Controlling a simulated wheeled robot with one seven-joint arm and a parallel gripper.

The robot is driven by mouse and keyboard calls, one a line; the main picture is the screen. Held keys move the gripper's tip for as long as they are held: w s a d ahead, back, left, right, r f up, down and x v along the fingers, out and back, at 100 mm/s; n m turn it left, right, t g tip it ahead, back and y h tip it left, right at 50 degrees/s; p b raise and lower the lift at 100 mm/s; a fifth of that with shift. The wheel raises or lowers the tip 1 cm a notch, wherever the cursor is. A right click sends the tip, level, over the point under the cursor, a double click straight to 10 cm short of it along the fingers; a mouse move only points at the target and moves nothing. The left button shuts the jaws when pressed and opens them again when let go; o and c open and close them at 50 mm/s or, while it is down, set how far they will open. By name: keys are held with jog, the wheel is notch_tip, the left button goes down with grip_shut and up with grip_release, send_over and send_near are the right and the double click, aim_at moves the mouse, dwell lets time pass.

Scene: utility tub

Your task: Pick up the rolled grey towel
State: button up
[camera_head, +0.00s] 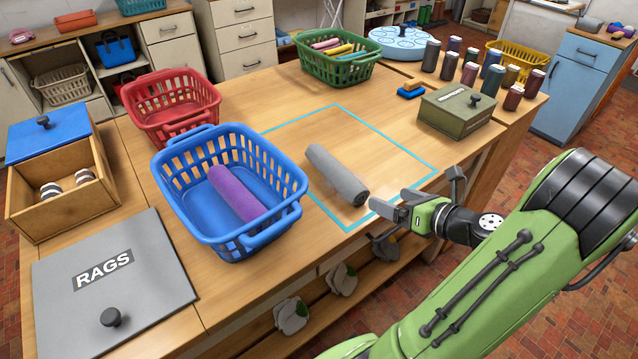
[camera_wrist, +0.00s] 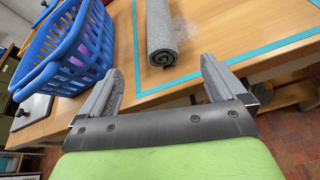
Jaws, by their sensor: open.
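The rolled grey towel (camera_head: 337,175) lies on the wooden table inside a light-blue outlined square, beside the blue basket. In the wrist view the towel (camera_wrist: 160,30) lies ahead of the fingers, with its spiral end facing me. My gripper (camera_head: 425,198) is at the table's front edge, to the right of the towel's near end. In the wrist view my gripper (camera_wrist: 160,90) is open and empty, its two fingers wide apart. The towel is not between the fingers; it lies beyond the tips, roughly in line with the gap.
A blue basket (camera_head: 281,218) holding a purple roll (camera_head: 235,194) stands left of the towel. A red basket (camera_head: 213,96), green basket (camera_head: 372,68), olive box (camera_head: 440,120) and several dark jars (camera_head: 470,74) stand around the table. The outlined square is otherwise clear.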

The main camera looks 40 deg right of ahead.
aim_at(350, 183)
jog(key=b+x, duration=0.4)
jog(key=x, duration=1.1)
jog(key=shift+f+b, duration=0.1)
jog(key=shift+b, duration=0.3)
jog(key=shift+s, duration=0.1)
jog(key=shift+c, duration=0.3)
jog(key=c, duration=1.2)
notch_tip(350, 183, up, 10)
jog(key=p, duration=0.5)
jog(key=shift+r, duration=0.2)
